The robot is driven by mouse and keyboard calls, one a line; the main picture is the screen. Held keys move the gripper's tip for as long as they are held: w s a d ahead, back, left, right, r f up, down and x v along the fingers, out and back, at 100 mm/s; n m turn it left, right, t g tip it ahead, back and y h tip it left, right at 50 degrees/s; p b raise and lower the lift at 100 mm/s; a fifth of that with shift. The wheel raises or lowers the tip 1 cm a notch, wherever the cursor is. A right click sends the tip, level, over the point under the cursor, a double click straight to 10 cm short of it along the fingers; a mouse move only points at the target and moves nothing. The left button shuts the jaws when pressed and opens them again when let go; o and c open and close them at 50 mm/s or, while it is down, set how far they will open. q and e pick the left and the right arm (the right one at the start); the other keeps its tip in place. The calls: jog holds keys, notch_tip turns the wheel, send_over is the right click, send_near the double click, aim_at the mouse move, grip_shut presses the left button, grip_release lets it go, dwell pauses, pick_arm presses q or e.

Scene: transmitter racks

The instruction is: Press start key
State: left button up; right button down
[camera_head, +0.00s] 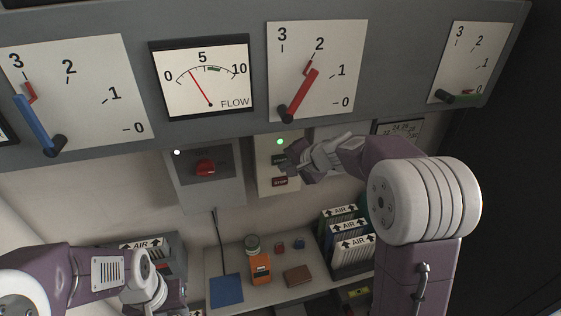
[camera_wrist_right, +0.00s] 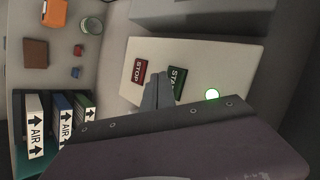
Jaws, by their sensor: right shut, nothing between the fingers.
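The green start key (camera_wrist_right: 177,84) sits on a pale control panel (camera_wrist_right: 222,62), beside the red stop key (camera_wrist_right: 138,72). In the head view, part of the start key (camera_head: 278,160) shows just left of my right gripper (camera_head: 288,161), above the stop key (camera_head: 280,182). My right gripper is shut and empty. In the right wrist view its fingertips (camera_wrist_right: 158,80) lie between the two keys, overlapping the start key's edge; I cannot tell whether they touch it. My left gripper (camera_head: 170,304) is low at the left, its fingers largely hidden.
A green lamp (camera_head: 280,141) glows above the keys. A grey box with a red switch (camera_head: 205,167) hangs to the left. Below, a shelf holds an orange device (camera_head: 260,268), a blue pad (camera_head: 226,291), a brown block (camera_head: 298,275) and AIR binders (camera_head: 350,243).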

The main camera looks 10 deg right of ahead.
jog(key=shift+s+d+b, duration=0.1)
jog(key=shift+s+b, duration=1)
jog(key=shift+s, duration=1.4)
